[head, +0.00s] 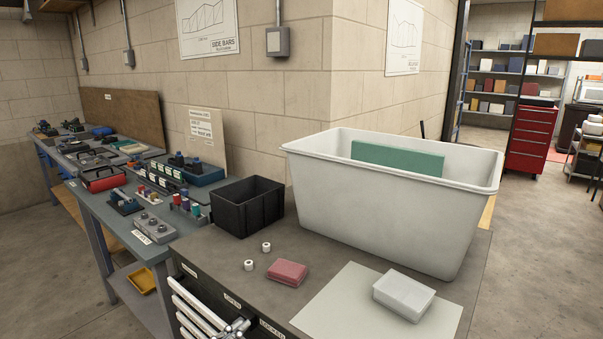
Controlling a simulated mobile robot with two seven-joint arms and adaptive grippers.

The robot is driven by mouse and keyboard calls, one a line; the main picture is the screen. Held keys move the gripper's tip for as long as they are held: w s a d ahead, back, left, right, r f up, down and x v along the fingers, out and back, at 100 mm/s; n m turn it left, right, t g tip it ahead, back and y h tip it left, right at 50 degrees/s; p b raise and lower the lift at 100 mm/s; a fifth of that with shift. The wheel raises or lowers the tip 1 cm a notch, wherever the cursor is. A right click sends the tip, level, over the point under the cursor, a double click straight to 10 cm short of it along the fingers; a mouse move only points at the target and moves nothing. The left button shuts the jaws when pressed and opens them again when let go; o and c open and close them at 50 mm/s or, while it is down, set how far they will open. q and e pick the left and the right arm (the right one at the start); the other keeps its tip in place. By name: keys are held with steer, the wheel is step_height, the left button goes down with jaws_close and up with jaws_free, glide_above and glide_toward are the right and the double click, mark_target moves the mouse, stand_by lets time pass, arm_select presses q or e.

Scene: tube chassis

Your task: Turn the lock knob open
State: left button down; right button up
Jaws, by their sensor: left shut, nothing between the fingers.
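The lock labels show at the bottom of the head view, on the front of the dark workbench cabinet. The OPEN label (232,299) is at the upper left, and the LOCKED label (272,329) is at the lower right. My left gripper (238,326) shows as a small silvery shape at the bottom edge, between and below the two labels. It is shut and empty. The lock knob cannot be clearly told apart from the gripper there, nor can contact. My right gripper is not in view.
White drawer pulls (196,306) are on the cabinet front beside my left gripper. On the bench top (225,260) are a white tub (380,205), black crate (240,222), pink block (287,272), white box (403,294) and two small white rolls. A cluttered side bench stands left.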

arm_select(q)
steer(key=shift+a+f, duration=0.2)
steer(key=shift+f, duration=0.25)
steer(key=shift+w+a+r+p, duration=0.2)
steer(key=shift+a+r+p, duration=0.1)
steer(key=shift+r, duration=0.05)
steer(key=shift+w+a+r, duration=0.15)
steer(key=shift+w+a, duration=0.1)
steer(key=shift+a, duration=0.1)
steer(key=shift+w+a, duration=0.15)
steer(key=v, duration=0.3)
steer(key=r+v, duration=0.1)
steer(key=v, duration=0.1)
steer(key=shift+s+a, duration=0.15)
steer(key=shift+s, duration=0.2)
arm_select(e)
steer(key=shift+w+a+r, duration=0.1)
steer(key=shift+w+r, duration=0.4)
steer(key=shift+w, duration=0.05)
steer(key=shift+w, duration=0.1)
